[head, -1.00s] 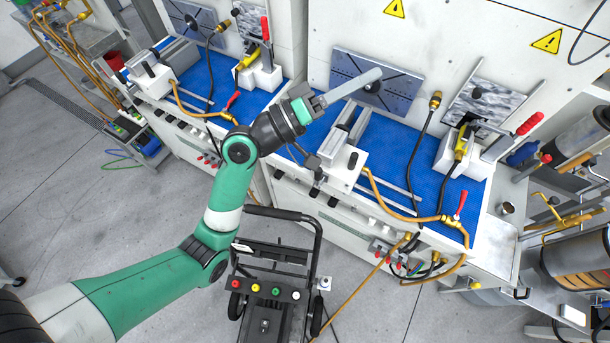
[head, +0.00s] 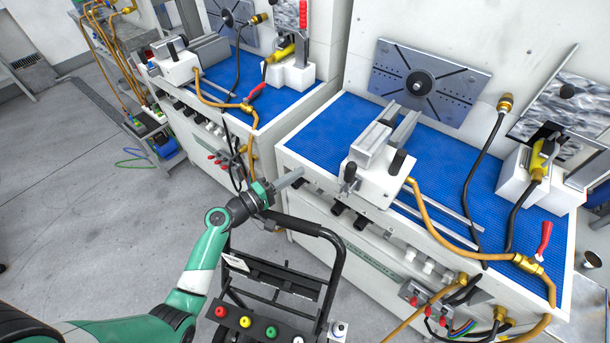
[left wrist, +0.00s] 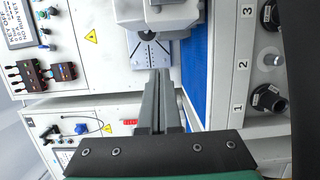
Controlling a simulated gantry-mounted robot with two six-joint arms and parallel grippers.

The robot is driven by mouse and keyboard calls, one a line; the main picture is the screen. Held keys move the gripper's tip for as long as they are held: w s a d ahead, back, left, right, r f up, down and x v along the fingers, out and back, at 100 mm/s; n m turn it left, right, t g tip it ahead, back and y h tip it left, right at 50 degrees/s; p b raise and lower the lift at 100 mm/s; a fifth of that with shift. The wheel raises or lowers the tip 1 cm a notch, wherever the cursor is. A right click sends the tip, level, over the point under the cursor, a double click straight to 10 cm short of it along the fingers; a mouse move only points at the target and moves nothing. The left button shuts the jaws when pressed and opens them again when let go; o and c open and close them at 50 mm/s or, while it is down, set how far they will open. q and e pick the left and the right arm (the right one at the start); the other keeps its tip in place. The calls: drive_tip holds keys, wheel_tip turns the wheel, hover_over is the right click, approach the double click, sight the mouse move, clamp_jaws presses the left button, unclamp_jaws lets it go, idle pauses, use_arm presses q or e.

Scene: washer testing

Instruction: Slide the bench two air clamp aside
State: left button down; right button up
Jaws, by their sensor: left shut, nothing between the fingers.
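A white air clamp (head: 380,185) with grey metal jaws and dark knobs sits on rails on the right bench's blue mat (head: 330,130). A similar clamp (head: 176,67) sits on the left bench. I cannot read which bench is number two. My left gripper (head: 301,171) is shut and empty, off the front left corner of the right bench, left of its clamp and apart from it. In the left wrist view the closed fingers (left wrist: 159,74) point toward a light-grey clamp body (left wrist: 145,12), cut off at the top. My right gripper is not in view.
A slotted metal plate (head: 430,82) stands behind the right clamp. Orange hose (head: 440,225) runs along its right side. A black cart handle (head: 295,222) is just below my left gripper.

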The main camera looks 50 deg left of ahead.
use_arm(q)
drive_tip(key=w+d, duration=0.3)
drive_tip(key=w, duration=0.6)
drive_tip(key=shift+w+d+b, duration=0.2)
drive_tip(key=shift+d+b, duration=0.1)
drive_tip(key=shift+b, duration=0.05)
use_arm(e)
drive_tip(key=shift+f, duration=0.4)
use_arm(q)
drive_tip(key=shift+d, duration=0.1)
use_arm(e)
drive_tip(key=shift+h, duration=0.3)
